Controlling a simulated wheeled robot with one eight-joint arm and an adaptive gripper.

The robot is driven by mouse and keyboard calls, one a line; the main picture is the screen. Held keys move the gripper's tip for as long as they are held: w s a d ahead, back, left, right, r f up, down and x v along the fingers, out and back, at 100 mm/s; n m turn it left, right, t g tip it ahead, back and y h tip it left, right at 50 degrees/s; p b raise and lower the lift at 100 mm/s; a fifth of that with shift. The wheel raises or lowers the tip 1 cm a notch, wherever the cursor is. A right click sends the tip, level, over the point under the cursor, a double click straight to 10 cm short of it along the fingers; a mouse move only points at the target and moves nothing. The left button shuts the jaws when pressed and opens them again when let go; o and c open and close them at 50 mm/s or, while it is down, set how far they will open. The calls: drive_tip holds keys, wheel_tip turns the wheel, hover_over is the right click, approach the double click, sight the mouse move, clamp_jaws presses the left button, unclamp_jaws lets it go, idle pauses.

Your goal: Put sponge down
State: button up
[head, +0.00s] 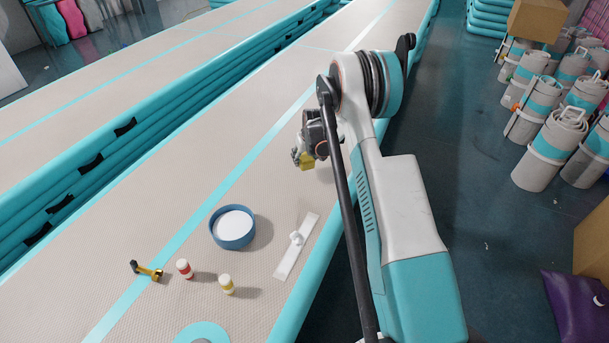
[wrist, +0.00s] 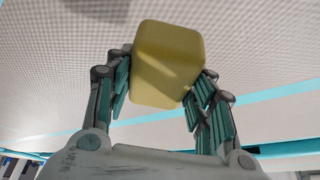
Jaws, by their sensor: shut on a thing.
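A yellow sponge (wrist: 168,62) is held between the two fingers of my gripper (wrist: 160,90) in the wrist view. In the head view my gripper (head: 306,158) is over the beige inflatable track (head: 265,150), left of my arm, and the sponge (head: 307,163) shows at its tip. The sponge seems to be above the track surface; the exact gap cannot be told. Part of my gripper is hidden by my arm in the head view.
A blue round container (head: 232,228) with a white inside, a white strip with a knob (head: 297,240), a red-labelled bottle (head: 184,268), a yellow-labelled bottle (head: 227,284) and a yellow-black tool (head: 148,271) are on the track nearer the camera. The track beyond my gripper is clear.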

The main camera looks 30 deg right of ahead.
sight(307, 160)
drive_tip(key=shift+f+b, duration=1.1)
drive_tip(key=shift+f, duration=2.6)
drive_tip(key=shift+f, duration=0.15)
drive_tip(key=o, duration=1)
drive_tip(key=p+v, duration=0.4)
drive_tip(key=v, duration=0.8)
drive_tip(key=shift+r, duration=0.25)
